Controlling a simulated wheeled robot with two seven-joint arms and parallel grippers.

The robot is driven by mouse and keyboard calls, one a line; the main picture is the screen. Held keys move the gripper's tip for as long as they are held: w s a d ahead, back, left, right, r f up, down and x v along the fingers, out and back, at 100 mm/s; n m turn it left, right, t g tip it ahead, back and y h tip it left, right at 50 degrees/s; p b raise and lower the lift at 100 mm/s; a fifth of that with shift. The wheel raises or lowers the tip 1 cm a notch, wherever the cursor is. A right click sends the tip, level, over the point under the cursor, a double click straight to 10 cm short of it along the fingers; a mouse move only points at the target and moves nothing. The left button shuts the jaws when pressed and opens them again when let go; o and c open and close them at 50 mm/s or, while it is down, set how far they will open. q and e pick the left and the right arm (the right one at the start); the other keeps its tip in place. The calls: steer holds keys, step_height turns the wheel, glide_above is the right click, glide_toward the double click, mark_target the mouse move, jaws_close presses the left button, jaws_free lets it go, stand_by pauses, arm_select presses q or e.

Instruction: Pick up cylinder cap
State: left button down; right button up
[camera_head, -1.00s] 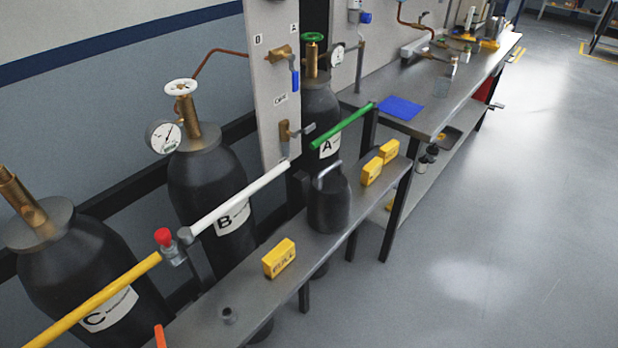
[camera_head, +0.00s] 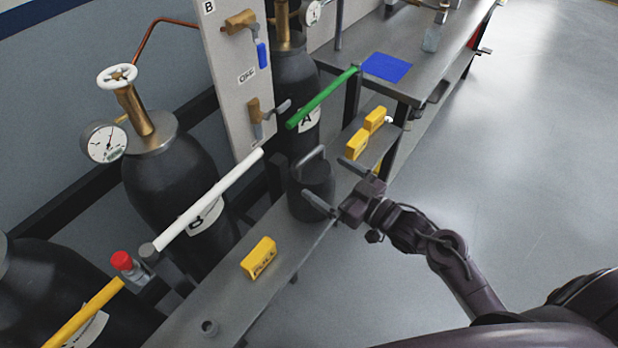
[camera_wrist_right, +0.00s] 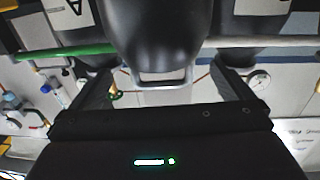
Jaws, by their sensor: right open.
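The cylinder cap is a dark grey bell-shaped piece (camera_head: 311,196) with a grey loop handle on top. It stands upright on the narrow metal bench in the head view. My right gripper (camera_head: 336,187) is open on the near right side of the cap, with one finger toward its front and one toward its far side. In the right wrist view the cap (camera_wrist_right: 155,30) fills the top middle, its handle pointing down between the spread fingers of the gripper (camera_wrist_right: 165,86). I cannot tell whether a finger touches it. My left gripper is not in view.
Floor at right is clear.

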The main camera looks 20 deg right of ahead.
mark_target(323, 175)
steer(key=p+x, duration=0.1)
steer(key=x, duration=0.3)
steer(key=shift+w+a+r, duration=0.1)
steer(key=shift+a+r, duration=0.05)
steer(key=shift+r, duration=0.05)
steer(key=shift+f, duration=0.1)
steer(key=c, duration=1.8)
